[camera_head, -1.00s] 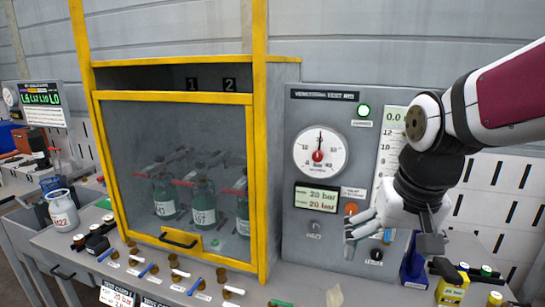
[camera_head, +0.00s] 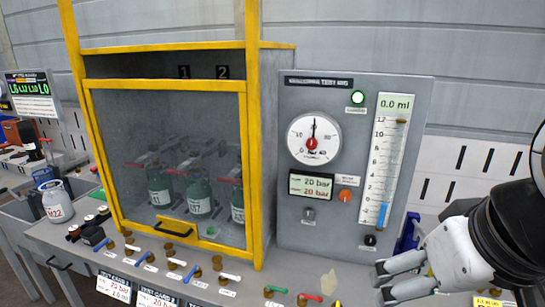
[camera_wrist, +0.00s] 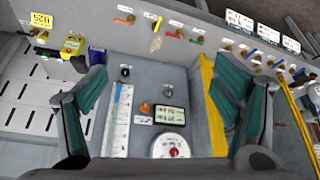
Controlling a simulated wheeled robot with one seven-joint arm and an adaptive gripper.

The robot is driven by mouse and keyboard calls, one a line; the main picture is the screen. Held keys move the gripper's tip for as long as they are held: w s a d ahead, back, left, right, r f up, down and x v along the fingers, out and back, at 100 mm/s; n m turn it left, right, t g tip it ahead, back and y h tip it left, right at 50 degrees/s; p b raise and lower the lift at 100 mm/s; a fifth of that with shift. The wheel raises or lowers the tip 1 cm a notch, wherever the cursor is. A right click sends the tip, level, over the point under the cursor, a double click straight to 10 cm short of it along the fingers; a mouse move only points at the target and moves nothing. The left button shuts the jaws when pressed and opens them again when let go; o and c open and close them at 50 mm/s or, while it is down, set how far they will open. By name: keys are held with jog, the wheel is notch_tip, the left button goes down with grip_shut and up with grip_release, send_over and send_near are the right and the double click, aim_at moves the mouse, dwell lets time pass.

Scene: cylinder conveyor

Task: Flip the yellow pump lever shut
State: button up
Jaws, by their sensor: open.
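The yellow lever (camera_wrist: 157,23) shows small near the top of the wrist view, on the bench edge beside a red lever (camera_wrist: 174,35). Its handle points across the line of that red lever. I cannot make it out in the head view. My gripper (camera_head: 384,282) is at the lower right of the head view, in front of the test panel. In the wrist view my gripper (camera_wrist: 158,75) has its fingers wide apart, with nothing between them. The lever lies beyond the fingertips, apart from them.
The grey test panel (camera_head: 290,215) carries a dial (camera_head: 314,138), orange knob (camera_head: 344,195) and gauge tube. A yellow-framed cabinet (camera_head: 250,180) stands left with green bottles inside. Several coloured levers line the bench front. A yellow block (camera_wrist: 72,45) and blue holder (camera_wrist: 97,55) are nearby.

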jog(key=shift+w+f, duration=0.1)
jog(key=shift+w, duration=0.3)
jog(key=c, duration=0.4)
jog(key=w, duration=0.1)
jog(key=w+f+n, duration=0.1)
jog(key=w, duration=0.1)
jog(key=w+n+g+b, duration=0.1)
jog(key=w, duration=0.1)
jog(key=shift+a+f, duration=0.25)
grip_shut()
jog(key=w+a+f+n+g+b, duration=0.2)
jog(key=w+f+n, duration=0.4)
jog(key=w, duration=0.6)
jog(key=w+a+f+n+g, duration=0.1)
jog(key=w+a+f+n, duration=0.1)
jog(key=w+f, duration=0.2)
jog(key=w+a+f+n+g+h+b, duration=0.1)
jog(key=w+f, duration=0.3)
jog(key=f, duration=0.7)
jog(key=w+a+f+n+g+h+b, duration=0.1)
jog(key=w+a+f+n, duration=0.2)
jog(key=f, duration=0.5)
jog(key=shift+w+f, duration=0.25)
jog(key=shift+w, duration=0.15)
